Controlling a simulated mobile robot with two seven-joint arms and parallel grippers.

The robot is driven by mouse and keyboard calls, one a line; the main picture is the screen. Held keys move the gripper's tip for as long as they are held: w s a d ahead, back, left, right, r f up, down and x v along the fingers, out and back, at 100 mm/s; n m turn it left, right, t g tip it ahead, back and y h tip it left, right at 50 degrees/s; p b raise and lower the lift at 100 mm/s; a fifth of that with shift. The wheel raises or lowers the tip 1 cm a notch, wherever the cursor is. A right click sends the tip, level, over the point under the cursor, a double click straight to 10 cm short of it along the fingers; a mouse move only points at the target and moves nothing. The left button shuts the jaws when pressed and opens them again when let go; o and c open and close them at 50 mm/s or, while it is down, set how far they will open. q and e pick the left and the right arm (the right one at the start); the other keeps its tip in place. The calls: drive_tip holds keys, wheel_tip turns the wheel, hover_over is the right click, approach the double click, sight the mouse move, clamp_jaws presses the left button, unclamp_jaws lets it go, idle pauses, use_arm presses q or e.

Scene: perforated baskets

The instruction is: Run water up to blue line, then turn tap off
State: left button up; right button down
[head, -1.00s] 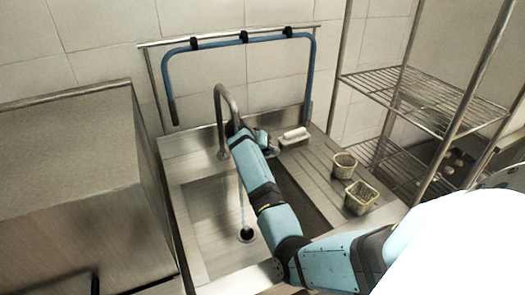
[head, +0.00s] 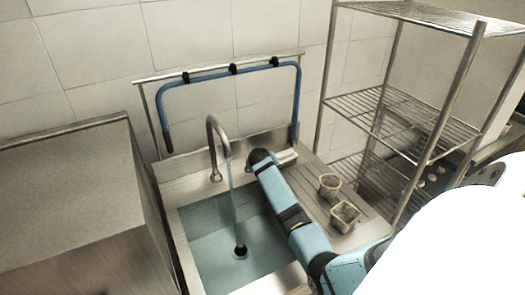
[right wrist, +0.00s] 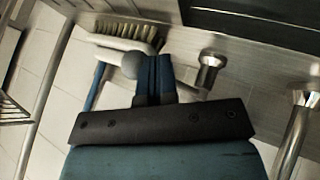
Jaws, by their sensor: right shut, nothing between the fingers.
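The curved metal tap (head: 213,140) stands at the back of the sink. A stream of water (head: 232,195) runs down into the basin (head: 188,255). Bluish water (head: 215,240) covers the basin floor, and the dark drain (head: 240,251) shows through it. I cannot make out a blue line on the basin walls. My right gripper (head: 258,158) is behind the basin, right of the spout. In the right wrist view its blue fingers (right wrist: 154,72) are shut and empty. A short metal fitting (right wrist: 210,68) stands apart, right of them. My left gripper is not in view.
A white brush (head: 286,157) lies behind my right gripper. Two perforated baskets (head: 329,185) (head: 345,216) stand on the right drainboard. A blue hose (head: 230,72) hangs on a rail behind the sink. A wire shelf rack (head: 390,115) stands at the right.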

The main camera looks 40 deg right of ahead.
drive_tip(key=shift+d+r+n+t+y+p, duration=0.15)
drive_tip(key=shift+d+n+t+y+p, duration=0.15)
drive_tip(key=shift+d+n+t+p, duration=0.35)
drive_tip(key=shift+w+d+n+y+p, duration=0.25)
drive_tip(key=shift+d+n+p, duration=0.2)
drive_tip(key=shift+d+n, duration=0.3)
drive_tip(key=shift+w+d, duration=0.1)
drive_tip(key=shift+d, duration=0.15)
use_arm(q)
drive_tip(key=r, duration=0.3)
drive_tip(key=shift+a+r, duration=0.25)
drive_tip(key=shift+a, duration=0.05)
use_arm(e)
drive_tip(key=shift+w+d+f, duration=0.1)
drive_tip(key=shift+d+f, duration=0.05)
drive_tip(key=shift+f, duration=0.05)
use_arm(q)
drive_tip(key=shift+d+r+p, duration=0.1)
drive_tip(key=shift+p, duration=0.2)
use_arm(e)
drive_tip(key=shift+d, duration=0.1)
